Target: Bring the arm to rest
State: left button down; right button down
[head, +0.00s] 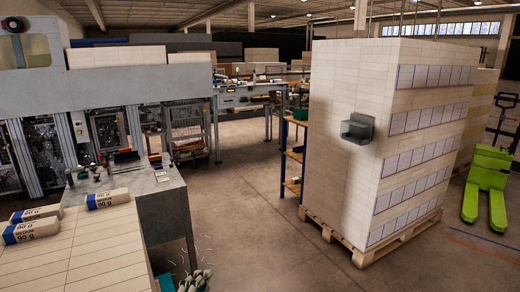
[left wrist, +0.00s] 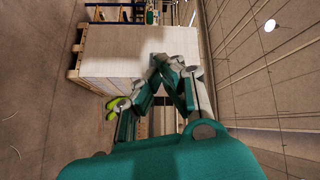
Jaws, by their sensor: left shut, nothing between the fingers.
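My left gripper (head: 196,281) shows at the bottom edge of the head view, partly cut off, beside the near ream stack and above the floor. In the left wrist view its teal and grey fingers (left wrist: 166,64) come together at the tips, shut and empty. A tall block of pale reams (head: 345,90) stands on a wooden pallet (head: 372,250) to the right; it also shows, turned sideways, in the left wrist view (left wrist: 115,52), beyond the fingertips. My right gripper is in neither view.
A near stack of pale reams (head: 85,245) with a few wrapped reams (head: 108,199) on top is at the lower left. A grey metal table (head: 160,190) adjoins machinery (head: 140,85). A green pallet truck (head: 485,185) stands at right. Floor (head: 240,195) between table and pallet is mostly clear.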

pick_arm(q)
jog(key=s+a+f+n+g+y, duration=0.5)
jog(key=s+a+f+n+g, duration=0.2)
jog(key=s+f+n, duration=0.4)
jog(key=s+f+n+g, duration=0.2)
jog(key=s+f+g, duration=0.2)
jog(key=s, duration=0.5)
jog(key=s+f+n+g, duration=0.2)
jog(key=s+f+g, duration=0.15)
jog(key=s, duration=0.45)
notch_tip(320, 180, down, 26)
jog(key=s+g, duration=0.1)
jog(key=s, duration=0.1)
jog(key=s+a+f+g, duration=0.1)
jog(key=s+a+f, duration=0.2)
jog(key=s+f, duration=1.4)
jog(key=shift+a+h, duration=0.2)
jog(key=shift+h, duration=0.1)
jog(key=shift+w+r, duration=0.1)
